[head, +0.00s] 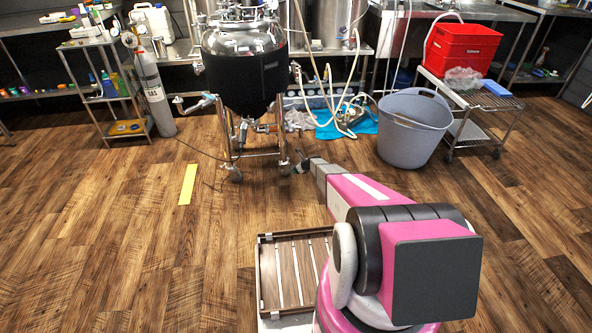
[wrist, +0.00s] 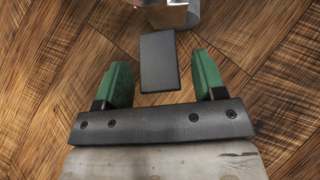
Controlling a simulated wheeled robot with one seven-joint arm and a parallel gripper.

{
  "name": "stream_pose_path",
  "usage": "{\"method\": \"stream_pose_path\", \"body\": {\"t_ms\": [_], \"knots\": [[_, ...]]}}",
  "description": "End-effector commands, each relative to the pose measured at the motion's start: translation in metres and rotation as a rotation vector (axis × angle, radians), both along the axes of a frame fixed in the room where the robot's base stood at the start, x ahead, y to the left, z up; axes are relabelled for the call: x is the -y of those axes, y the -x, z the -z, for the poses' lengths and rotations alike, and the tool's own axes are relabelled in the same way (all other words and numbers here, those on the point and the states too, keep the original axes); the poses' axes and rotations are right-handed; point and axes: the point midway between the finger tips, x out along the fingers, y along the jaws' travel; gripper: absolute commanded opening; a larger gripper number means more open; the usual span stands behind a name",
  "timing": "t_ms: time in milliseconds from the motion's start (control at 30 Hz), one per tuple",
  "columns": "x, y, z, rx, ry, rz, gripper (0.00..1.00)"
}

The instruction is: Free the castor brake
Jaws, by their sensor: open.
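The steel kettle with a black jacket (head: 247,80) stands on a tubular frame with castors, one at the front left (head: 236,175) and one at the front right (head: 285,168). My gripper (head: 303,163) is low at the floor, just right of the front right castor. In the wrist view my gripper (wrist: 158,82) is open, with green fingers. A flat dark brake pedal (wrist: 159,60) lies between and slightly beyond the fingertips, with gaps on both sides. A shiny metal part (wrist: 172,14) adjoins its far end. Whether the pedal touches the floor cannot be told.
A yellow strip (head: 187,184) lies on the wooden floor at left. A grey tub (head: 412,127) stands right of the kettle, beside a wire cart with red crates (head: 461,49). Hoses lie on a blue cloth (head: 347,125). A slatted tray (head: 266,275) is near me.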

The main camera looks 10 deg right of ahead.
Motion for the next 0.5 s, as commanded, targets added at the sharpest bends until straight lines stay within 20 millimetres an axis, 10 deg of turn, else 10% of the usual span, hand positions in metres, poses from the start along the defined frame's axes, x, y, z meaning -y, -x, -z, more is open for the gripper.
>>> {"method": "stream_pose_path", "body": {"t_ms": [500], "knots": [[0.041,0.043,-0.051,0.0,0.0,0.001,0.64]]}}
